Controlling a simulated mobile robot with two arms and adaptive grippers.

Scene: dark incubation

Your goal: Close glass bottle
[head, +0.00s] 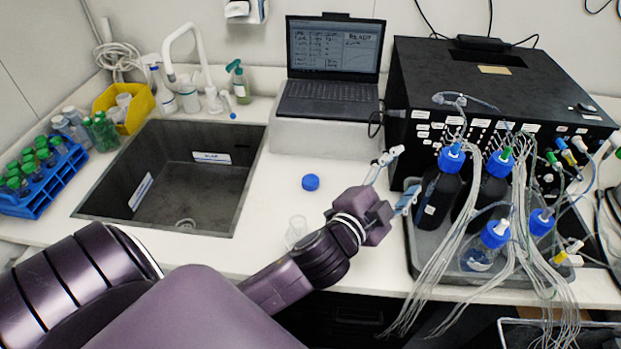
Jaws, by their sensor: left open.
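A blue screw cap (310,182) lies on the white counter between the sink and the laptop stand. A small clear glass vessel (297,228), which looks like an uncapped bottle, stands on the counter nearer to me. Its lower part is hidden behind my left arm. My left gripper (406,172) is open, with its fingers spread and nothing seen between them. It is to the right of the cap and the vessel, just left of the dark bottles. My right gripper is not in view.
Dark bottles (437,196) and clear bottles with blue caps and many thin tubes crowd a grey tray at right, before a black box (490,75). A laptop (333,60) stands behind. The sink (185,175) and a blue tube rack (50,190) are left.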

